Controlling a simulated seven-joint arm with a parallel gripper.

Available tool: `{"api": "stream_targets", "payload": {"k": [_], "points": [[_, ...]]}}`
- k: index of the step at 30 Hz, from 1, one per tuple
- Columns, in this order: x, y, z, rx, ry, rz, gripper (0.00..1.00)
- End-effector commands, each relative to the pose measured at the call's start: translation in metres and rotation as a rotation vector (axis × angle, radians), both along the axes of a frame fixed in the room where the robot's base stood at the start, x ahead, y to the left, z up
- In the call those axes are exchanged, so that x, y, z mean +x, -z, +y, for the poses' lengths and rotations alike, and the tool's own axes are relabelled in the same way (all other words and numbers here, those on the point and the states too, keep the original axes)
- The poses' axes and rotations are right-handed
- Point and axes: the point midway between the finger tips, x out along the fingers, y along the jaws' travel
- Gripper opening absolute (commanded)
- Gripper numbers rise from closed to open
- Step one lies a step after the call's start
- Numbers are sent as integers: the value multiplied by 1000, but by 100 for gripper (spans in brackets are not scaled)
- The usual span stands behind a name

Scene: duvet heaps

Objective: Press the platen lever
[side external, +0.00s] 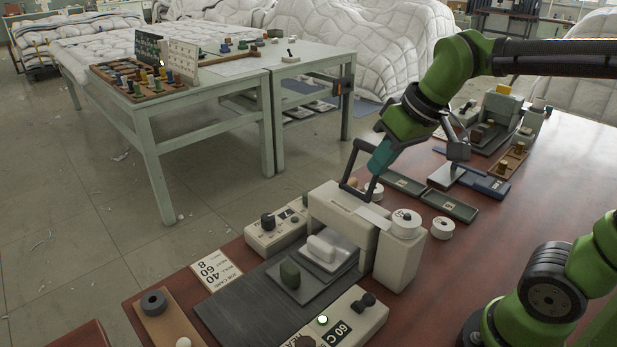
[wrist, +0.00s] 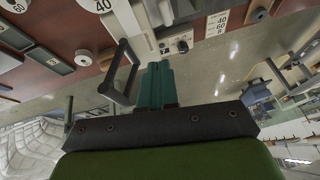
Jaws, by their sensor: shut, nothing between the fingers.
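The platen lever is a dark, U-shaped bar handle (side external: 349,172) rising over the top of the off-white press (side external: 340,207). In the wrist view the lever (wrist: 121,73) lies just left of my fingers. My gripper (side external: 376,167) has teal fingers, pointing down beside the lever; in the wrist view the gripper (wrist: 158,66) is shut and empty. I cannot tell whether it touches the lever. Under the press head, a pale block (side external: 329,246) sits on a light plate.
A control box (side external: 268,230) with knobs stands left of the press, and another box (side external: 345,322) is at the front. Dark trays (side external: 449,205) lie behind on the red-brown table. A job card (side external: 216,269) lies at left.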

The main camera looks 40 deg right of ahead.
Motion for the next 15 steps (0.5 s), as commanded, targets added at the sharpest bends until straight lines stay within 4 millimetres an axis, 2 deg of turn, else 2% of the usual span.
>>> {"api": "stream_targets", "payload": {"k": [1, 6, 15], "points": [[14, -7, -2, -58, -80, 31, 0], [50, -29, -12, -258, -396, 133, 0], [92, -61, -27, -485, -911, 299, 0]]}}
